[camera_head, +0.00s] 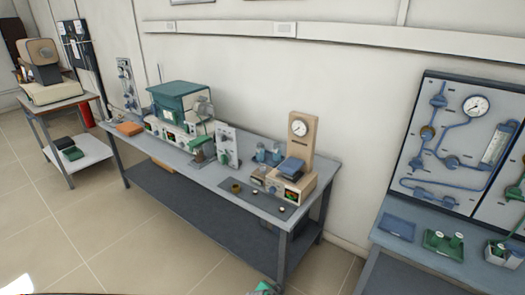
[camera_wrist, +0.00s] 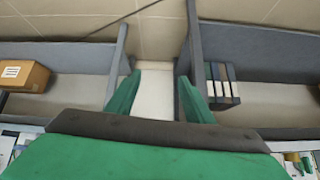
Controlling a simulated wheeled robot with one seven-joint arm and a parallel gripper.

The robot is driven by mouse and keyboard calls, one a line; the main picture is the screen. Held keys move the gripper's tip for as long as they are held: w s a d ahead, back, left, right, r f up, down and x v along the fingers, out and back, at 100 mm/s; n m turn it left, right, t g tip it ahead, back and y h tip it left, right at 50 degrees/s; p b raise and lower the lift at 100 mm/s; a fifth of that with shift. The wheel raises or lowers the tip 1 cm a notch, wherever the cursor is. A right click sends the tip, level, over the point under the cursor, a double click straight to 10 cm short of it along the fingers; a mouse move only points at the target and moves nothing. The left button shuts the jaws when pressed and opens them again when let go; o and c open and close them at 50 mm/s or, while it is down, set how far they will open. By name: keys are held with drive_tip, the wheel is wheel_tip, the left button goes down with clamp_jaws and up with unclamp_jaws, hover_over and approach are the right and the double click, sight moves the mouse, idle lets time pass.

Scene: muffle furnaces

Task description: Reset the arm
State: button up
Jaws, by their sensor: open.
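My gripper (camera_wrist: 159,90) shows in the wrist view with two green fingers spread apart and nothing between them. Pale floor shows through the gap. In the head view only a small green piece, which may be part of my arm, shows at the bottom edge. The muffle furnace (camera_head: 182,104), a teal-topped box on a pale control base, stands on the long grey workbench (camera_head: 228,188). My gripper touches nothing that I can see.
A wall panel with gauge and blue tubing (camera_head: 458,150) stands at the right above another bench. A side table (camera_head: 50,104) stands at the left. The wrist view shows a cardboard box (camera_wrist: 24,75) and dark binders (camera_wrist: 222,85) on shelves. Tiled floor (camera_head: 120,235) in front is clear.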

drive_tip(key=s+f+n+t+y, duration=0.1)
drive_tip(key=s+f+n+t, duration=0.25)
drive_tip(key=s, duration=1.05)
drive_tip(key=s+a+r+n+t+y, duration=0.1)
drive_tip(key=s+a+r+n+y, duration=0.15)
drive_tip(key=s, duration=1.05)
drive_tip(key=s+a+r+n+t, duration=0.1)
drive_tip(key=s+a+r+t, duration=0.1)
drive_tip(key=s+r, duration=0.7)
drive_tip(key=s+a+r+n+t+y, duration=0.1)
drive_tip(key=s+a+r, duration=0.3)
drive_tip(key=s+r, duration=0.6)
wheel_tip(320, 180, up, 4)
drive_tip(key=shift+r+t, duration=0.2)
drive_tip(key=shift+t, duration=0.45)
drive_tip(key=shift+s, duration=0.1)
